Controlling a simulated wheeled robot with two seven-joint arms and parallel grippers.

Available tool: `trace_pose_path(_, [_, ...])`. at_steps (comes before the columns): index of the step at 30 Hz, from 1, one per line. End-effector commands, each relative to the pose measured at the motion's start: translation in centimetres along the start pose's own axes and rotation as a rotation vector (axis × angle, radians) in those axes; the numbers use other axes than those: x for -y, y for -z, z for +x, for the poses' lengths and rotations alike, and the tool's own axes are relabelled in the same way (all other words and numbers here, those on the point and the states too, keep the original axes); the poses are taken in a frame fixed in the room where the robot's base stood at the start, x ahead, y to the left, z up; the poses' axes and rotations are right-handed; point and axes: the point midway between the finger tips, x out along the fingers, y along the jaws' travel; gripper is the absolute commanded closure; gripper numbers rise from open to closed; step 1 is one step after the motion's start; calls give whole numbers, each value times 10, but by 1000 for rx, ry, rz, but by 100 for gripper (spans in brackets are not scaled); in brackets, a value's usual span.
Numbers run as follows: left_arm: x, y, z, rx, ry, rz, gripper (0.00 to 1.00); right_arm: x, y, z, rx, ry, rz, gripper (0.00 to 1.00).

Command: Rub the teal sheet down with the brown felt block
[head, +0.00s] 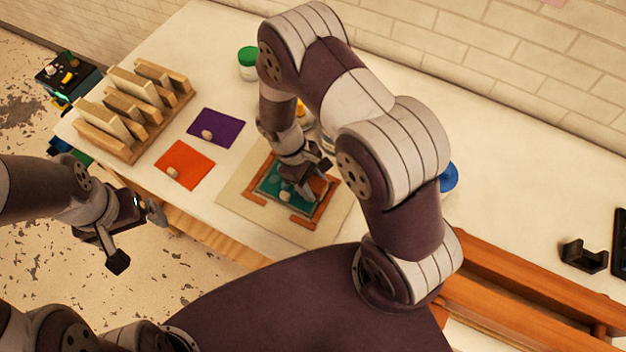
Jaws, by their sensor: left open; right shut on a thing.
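The teal sheet (270,187) lies within brown corner pieces on a beige board on the table. A small pale knob (285,196) sits on the sheet. My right gripper (308,180) is over the right part of the sheet, pointing down, and is shut on the brown felt block (320,187). The gripper partly hides the block, and I cannot tell whether it touches the sheet. My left gripper (138,238) is open and empty, off the table's front edge at the left.
An orange sheet (190,160) and a purple sheet (222,128), each with a pale knob, lie left of the board (236,205). A wooden rack (128,152) with upright slats stands further left. A green-lidded jar (247,58) is behind. Wooden rails (530,300) are at right.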

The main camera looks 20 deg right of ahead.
Motion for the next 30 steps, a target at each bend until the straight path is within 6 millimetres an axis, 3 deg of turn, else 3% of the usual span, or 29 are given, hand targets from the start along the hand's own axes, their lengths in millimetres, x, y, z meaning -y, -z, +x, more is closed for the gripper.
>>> trace_pose_path(4, [0,3,-17,-1,0,0,2,-1,-12,-31,-4,-1,4,79])
trace_pose_path(18, [0,7,-55,0,0,0,2,-2,-25,-70,-2,1,4,79])
trace_pose_path(30, [0,8,-64,0,0,0,2,-3,-29,-81,-2,2,5,79])
